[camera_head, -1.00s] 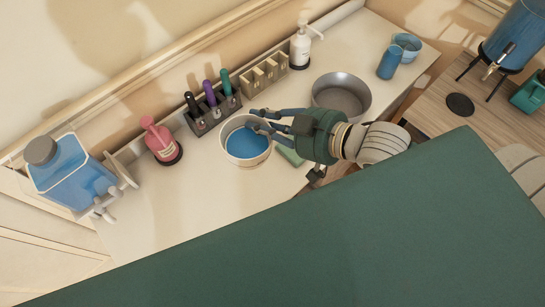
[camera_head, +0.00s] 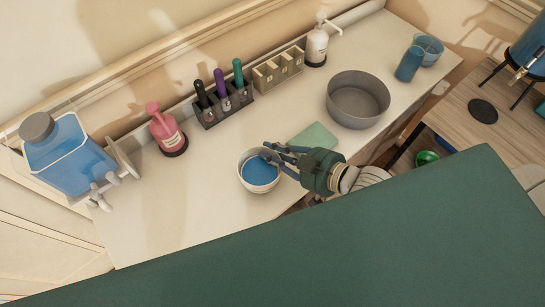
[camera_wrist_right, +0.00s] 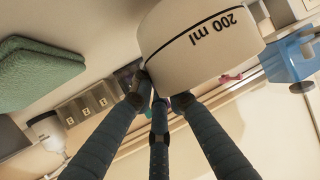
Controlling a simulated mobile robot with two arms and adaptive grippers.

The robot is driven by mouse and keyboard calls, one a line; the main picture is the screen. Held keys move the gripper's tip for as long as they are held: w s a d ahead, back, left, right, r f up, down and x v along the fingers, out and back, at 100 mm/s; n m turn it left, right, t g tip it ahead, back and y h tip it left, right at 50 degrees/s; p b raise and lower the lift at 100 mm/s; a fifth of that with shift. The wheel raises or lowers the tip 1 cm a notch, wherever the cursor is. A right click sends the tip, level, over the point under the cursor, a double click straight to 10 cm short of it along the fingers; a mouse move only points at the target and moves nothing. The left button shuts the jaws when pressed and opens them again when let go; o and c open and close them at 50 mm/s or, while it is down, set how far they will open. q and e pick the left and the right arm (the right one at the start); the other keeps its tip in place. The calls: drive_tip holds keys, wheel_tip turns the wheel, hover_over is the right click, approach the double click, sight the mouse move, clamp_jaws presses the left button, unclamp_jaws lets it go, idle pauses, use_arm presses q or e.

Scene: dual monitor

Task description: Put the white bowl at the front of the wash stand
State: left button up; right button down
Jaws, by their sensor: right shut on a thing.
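The white bowl (camera_head: 258,186), with blue inside, is near the front edge of the pale wash stand (camera_head: 190,225). In the right wrist view the bowl (camera_wrist_right: 205,45) shows a black line and "200 ml" on its side. My right gripper (camera_head: 268,156) comes in from the right and is shut on the bowl's rim. In the right wrist view its fingers (camera_wrist_right: 158,100) meet at the bowl's edge. I cannot tell whether the bowl touches the stand. My left gripper is not in view.
A green sponge-like block (camera_head: 314,139) lies right of the bowl. A grey basin (camera_head: 357,100), pink pump bottle (camera_head: 166,130), pen holder (camera_head: 222,104), wooden holder (camera_head: 279,69) and white pump bottle (camera_head: 317,45) stand behind. A blue tank (camera_head: 66,155) is at left. The stand's front left is clear.

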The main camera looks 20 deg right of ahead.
wheel_tip(320, 180, down, 3)
drive_tip(key=shift+r, duration=0.1)
drive_tip(key=shift+f, duration=0.2)
drive_tip(key=c, duration=1.7)
unclamp_jaws()
drive_tip(key=shift+r, duration=0.2)
drive_tip(key=shift+s+d, duration=0.3)
drive_tip(key=shift+s, duration=0.05)
drive_tip(key=v, duration=1.1)
drive_tip(key=shift+r+p, duration=0.1)
drive_tip(key=shift+p, duration=0.2)
